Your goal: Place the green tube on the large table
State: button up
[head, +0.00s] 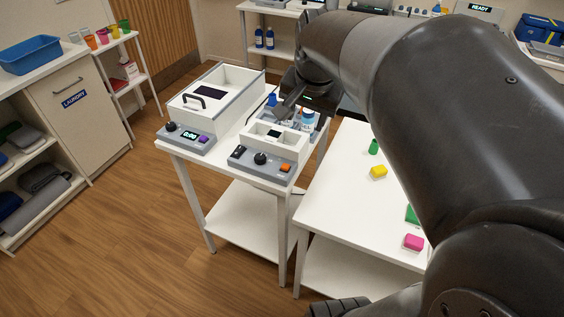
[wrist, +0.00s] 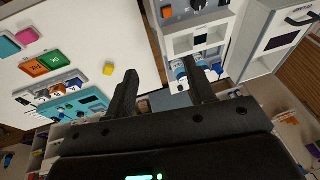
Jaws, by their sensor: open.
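A small green upright piece (head: 374,146), which looks like the green tube, stands on the white large table (head: 335,195), partly beside my arm's outline. I cannot make it out in the wrist view, where a finger may hide it. My gripper (wrist: 158,66) is open, with nothing between its fingers. In the head view it hangs over the side table with the bench devices, left of the large table, and is partly hidden by my arm. In the wrist view the large table (wrist: 75,18) lies left of the fingers.
A yellow block (head: 379,171) and a pink block (head: 414,242) lie on the large table. Blue-capped bottles (head: 307,118) stand at the grey device (head: 262,158) near my gripper. The large table's near left corner is clear.

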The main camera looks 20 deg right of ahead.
jog(key=s+a+f+n+t, duration=0.1)
jog(key=s+a+n, duration=0.3)
jog(key=s, duration=0.2)
jog(key=s+a+f+n, duration=0.2)
jog(key=s+a+n, duration=0.2)
jog(key=s, duration=0.3)
jog(key=shift+f+n+t+y, duration=0.25)
jog(key=shift+n+t+y, duration=0.05)
jog(key=shift+t+y, duration=0.1)
